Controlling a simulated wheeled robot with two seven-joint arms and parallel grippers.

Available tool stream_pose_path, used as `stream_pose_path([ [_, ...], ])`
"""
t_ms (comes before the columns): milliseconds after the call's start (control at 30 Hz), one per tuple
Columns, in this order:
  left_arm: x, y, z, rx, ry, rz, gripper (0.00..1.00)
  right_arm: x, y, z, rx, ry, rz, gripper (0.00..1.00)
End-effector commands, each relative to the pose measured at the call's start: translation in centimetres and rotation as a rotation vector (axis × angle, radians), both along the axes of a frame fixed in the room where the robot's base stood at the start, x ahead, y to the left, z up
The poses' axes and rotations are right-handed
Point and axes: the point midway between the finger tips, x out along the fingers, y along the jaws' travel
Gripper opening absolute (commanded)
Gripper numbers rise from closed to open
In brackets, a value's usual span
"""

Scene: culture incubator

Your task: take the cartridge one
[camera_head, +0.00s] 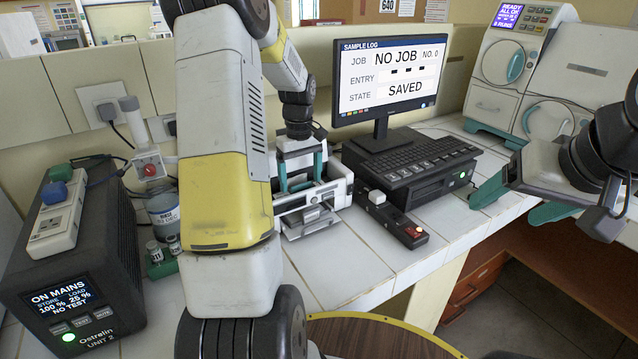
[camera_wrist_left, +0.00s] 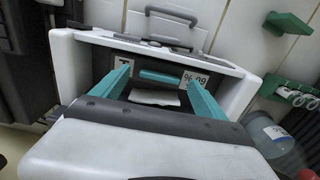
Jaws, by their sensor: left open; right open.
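A white open-topped box (camera_head: 341,188) stands on the tiled bench and also shows in the left wrist view (camera_wrist_left: 62,50). My left gripper (camera_head: 302,186) points down into it with its teal fingers apart. In the left wrist view, the left gripper (camera_wrist_left: 158,92) has a teal bar (camera_wrist_left: 172,78) between its fingers, with no clear sign of contact. White labels, one partly reading "09", lie near the bar; I cannot tell whether this is the cartridge. My right gripper (camera_head: 508,205) is open and empty above the bench's right edge.
A grey piece with a handle (camera_head: 310,222) sits at the box's front. A black power unit (camera_head: 75,280) and vials (camera_head: 155,250) in a green holder stand left. A monitor (camera_head: 388,75), keyboard unit (camera_head: 410,165) and red-button strip (camera_head: 400,222) stand right.

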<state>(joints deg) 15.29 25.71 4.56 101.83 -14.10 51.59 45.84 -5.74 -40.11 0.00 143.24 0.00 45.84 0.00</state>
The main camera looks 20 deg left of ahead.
Motion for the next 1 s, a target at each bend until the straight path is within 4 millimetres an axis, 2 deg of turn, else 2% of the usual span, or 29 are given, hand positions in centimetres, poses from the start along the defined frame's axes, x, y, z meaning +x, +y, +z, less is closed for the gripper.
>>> stream_pose_path([
  [100,-0.01,-0.06,-0.92,-0.001,-0.001,-0.002,0.84,0.0,0.0,0.0,0.0,0.0,0.0,0.76],
  [333,0.02,-0.06,-1.02,0.0,-0.001,-0.001,0.84,0.0,0.0,0.0,0.0,0.0,0.0,0.76],
  [700,0.02,-0.06,-0.99,0.0,-0.001,-0.001,0.11,0.0,0.0,0.0,0.0,0.0,0.0,0.76],
  [767,0.02,-0.06,-0.98,0.0,-0.001,-0.001,0.0,0.0,0.0,0.0,0.0,0.0,0.0,0.76],
  [1000,0.07,-0.05,-0.75,0.0,-0.003,-0.001,0.0,0.0,0.0,0.0,0.0,0.0,0.0,0.76],
])
